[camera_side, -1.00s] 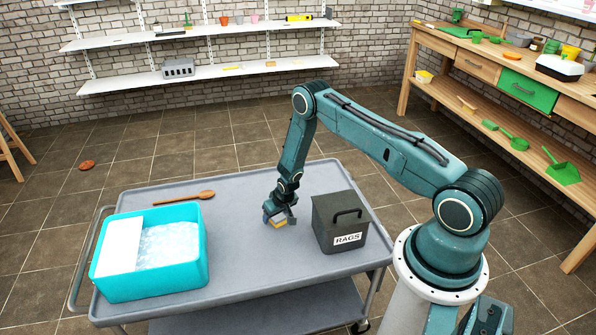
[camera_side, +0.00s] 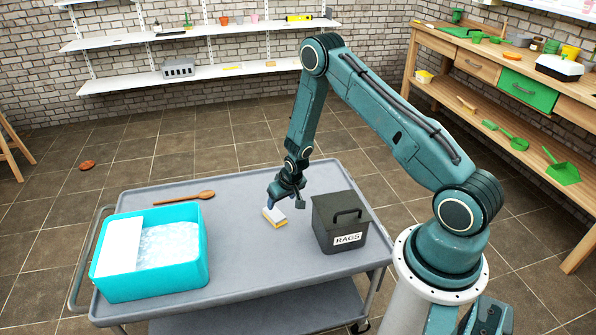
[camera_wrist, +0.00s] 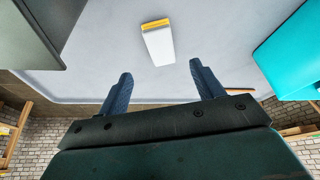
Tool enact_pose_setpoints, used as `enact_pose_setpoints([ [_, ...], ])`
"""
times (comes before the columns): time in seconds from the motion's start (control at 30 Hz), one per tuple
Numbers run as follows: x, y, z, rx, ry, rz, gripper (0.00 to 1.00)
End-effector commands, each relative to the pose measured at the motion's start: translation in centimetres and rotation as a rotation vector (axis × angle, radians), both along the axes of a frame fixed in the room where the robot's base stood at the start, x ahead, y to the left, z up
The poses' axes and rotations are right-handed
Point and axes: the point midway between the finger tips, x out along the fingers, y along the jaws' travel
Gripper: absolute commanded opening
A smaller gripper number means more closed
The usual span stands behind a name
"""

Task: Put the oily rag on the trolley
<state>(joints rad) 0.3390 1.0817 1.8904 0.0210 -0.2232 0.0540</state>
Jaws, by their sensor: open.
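No oily rag shows in either view. The grey trolley (camera_side: 235,262) carries a dark lidded bin labelled RAGS (camera_side: 338,222) at its right; its inside is hidden. A small white-and-yellow block, like a sponge (camera_side: 275,217), lies on the trolley top left of the bin. It also shows in the wrist view (camera_wrist: 158,45), beyond my fingertips. My gripper (camera_side: 286,199) is open and empty, just above the block. Its two blue fingers are spread apart in the wrist view (camera_wrist: 160,75).
A turquoise tub (camera_side: 152,270) with a white panel and pale contents fills the trolley's left. A wooden spoon (camera_side: 185,198) lies behind it. A brown object (camera_side: 87,165) lies on the floor. The workbench (camera_side: 470,75) stands at right.

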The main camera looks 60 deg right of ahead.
Motion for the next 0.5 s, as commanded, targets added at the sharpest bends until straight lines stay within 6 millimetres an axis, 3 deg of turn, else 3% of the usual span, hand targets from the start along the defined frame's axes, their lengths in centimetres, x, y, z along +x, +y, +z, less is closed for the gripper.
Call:
enact_pose_setpoints([
  [0.5,-0.4,0.17,0.97,0.0,0.0,0.0,0.67],
])
